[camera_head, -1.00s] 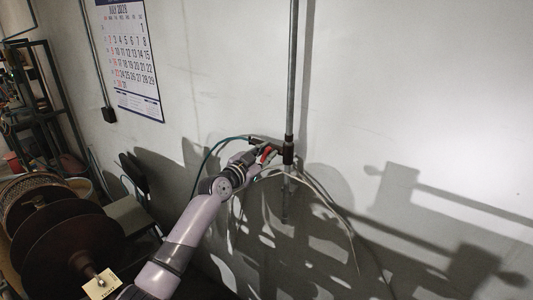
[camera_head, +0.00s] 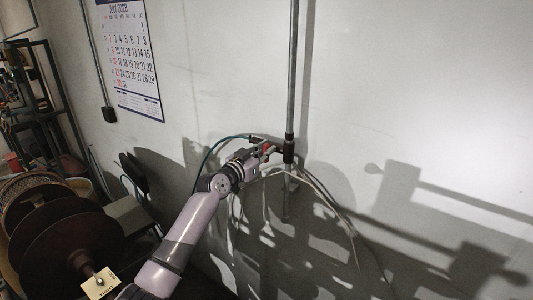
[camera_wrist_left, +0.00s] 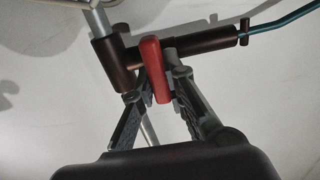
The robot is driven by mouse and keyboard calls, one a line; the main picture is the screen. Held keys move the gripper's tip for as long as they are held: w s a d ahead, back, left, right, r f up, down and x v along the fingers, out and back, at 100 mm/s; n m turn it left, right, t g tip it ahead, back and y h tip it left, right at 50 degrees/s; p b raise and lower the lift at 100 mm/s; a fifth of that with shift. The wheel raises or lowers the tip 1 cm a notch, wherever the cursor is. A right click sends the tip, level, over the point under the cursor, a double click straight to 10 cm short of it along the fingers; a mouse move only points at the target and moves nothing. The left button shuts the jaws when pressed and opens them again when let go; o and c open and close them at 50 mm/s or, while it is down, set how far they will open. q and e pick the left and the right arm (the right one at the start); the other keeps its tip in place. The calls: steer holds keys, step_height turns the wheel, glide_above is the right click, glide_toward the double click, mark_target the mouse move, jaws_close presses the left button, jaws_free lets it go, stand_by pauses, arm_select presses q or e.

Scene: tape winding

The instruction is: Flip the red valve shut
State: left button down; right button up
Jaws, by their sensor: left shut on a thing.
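The red valve (camera_wrist_left: 154,70) is a red lever on a dark pipe fitting (camera_wrist_left: 195,42) in the left wrist view. The lever lies across the fitting, between my left gripper's two fingers. My left gripper (camera_wrist_left: 154,88) is shut on the lever. In the head view my left gripper (camera_head: 262,152) reaches the fitting on the vertical grey pipe (camera_head: 291,70) at the wall, and the red lever (camera_head: 267,149) shows in small part at its tips. My right gripper is not in view.
A teal hose (camera_head: 212,150) runs from the fitting's left end, and pale hoses (camera_head: 315,182) hang below it. A wall calendar (camera_head: 130,55) hangs at upper left. Dark round reels (camera_head: 65,240) stand at lower left. The wall to the right is bare, with shadows.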

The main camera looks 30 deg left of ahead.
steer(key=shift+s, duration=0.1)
arm_select(q)
steer(key=c, duration=1.6)
jaws_free()
steer(key=shift+c, duration=0.2)
steer(key=shift+o, duration=0.2)
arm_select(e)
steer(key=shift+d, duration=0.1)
arm_select(q)
steer(key=shift+s, duration=0.1)
steer(key=s+a, duration=0.1)
steer(key=s, duration=1)
steer(key=shift+s+a, duration=0.35)
steer(key=shift+s, duration=0.05)
